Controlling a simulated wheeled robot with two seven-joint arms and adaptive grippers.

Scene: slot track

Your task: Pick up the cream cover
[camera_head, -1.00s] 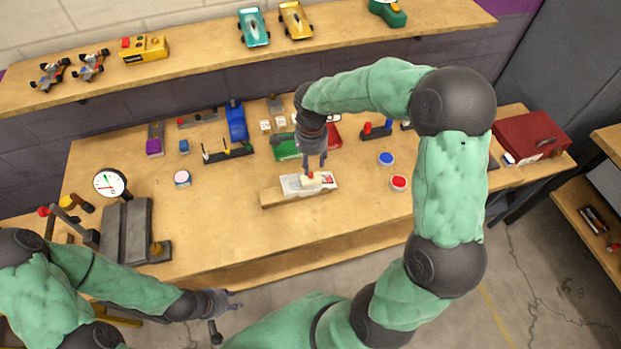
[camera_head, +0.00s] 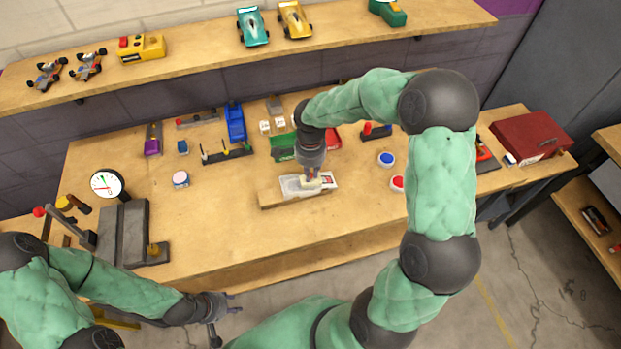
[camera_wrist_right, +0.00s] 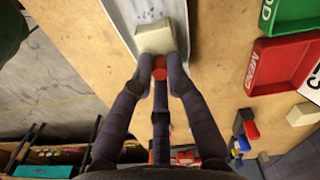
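The cream cover (camera_head: 306,185) is a small pale block lying at the pale tray on the bench's wooden block; it also shows in the right wrist view (camera_wrist_right: 155,38). My right gripper (camera_head: 311,176) is lowered at it from above. In the right wrist view its fingertips (camera_wrist_right: 160,66) are apart at the cover's near edge, with a red piece between them. Whether they touch the cover is unclear. My left gripper (camera_head: 232,302) is open and empty in front of the bench, away from the cover.
Green and red trays (camera_wrist_right: 285,65) lie close behind. Blue (camera_head: 386,159) and red (camera_head: 397,183) round pots stand to the right. A dial gauge (camera_head: 107,184) stands at the left. The bench front left of the wooden block (camera_head: 268,199) is mostly clear.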

